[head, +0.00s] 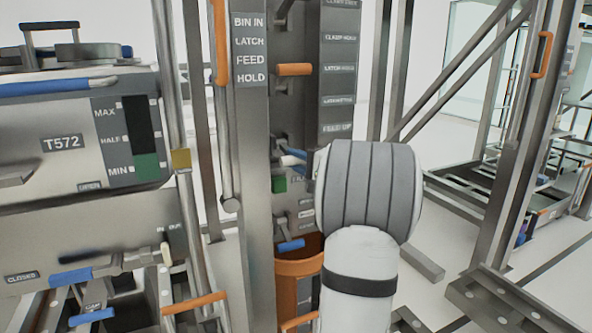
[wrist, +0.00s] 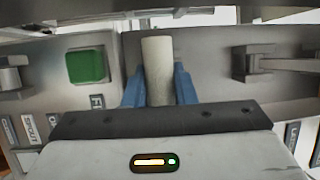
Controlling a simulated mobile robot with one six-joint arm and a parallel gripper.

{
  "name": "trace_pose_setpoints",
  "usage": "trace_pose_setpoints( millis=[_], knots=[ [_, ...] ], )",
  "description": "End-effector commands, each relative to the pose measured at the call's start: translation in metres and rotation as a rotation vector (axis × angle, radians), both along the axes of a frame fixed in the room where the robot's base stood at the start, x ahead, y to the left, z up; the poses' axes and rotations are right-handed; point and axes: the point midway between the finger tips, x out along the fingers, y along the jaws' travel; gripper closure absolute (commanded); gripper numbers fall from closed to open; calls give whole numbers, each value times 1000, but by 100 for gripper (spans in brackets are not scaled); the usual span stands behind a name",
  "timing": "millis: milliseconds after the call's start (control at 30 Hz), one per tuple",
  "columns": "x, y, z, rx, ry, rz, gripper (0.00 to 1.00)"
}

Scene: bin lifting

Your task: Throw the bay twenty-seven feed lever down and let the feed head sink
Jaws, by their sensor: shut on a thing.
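My gripper (wrist: 158,88) is shut on a pale round lever handle (wrist: 157,65), with one blue finger on each side of it. The handle points out from a grey metal panel. In the head view my arm's wrist hides most of the gripper; a bit of the pale handle (head: 298,153) and blue fingertip show at its left. A green square (wrist: 87,66) sits left of the handle, and also shows in the head view (head: 279,184). No bay number is readable, and the feed head cannot be made out.
The column carries a sign (head: 250,50) reading BIN IN, LATCH, FEED, HOLD. An orange handle (head: 294,69) is above my gripper and a blue-ended lever (head: 290,245) below. A bin marked T572 (head: 90,140) stands left.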

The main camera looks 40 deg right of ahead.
Motion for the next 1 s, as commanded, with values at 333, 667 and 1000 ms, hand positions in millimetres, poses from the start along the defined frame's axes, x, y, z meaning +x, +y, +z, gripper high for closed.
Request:
trace_pose_setpoints(
  millis=[333,667,1000],
  knots=[
    [7,-1,-31,1,7,1,100],
    [11,-2,-39,5,11,1,100],
    [12,-2,-40,6,13,0,100]
  ],
)
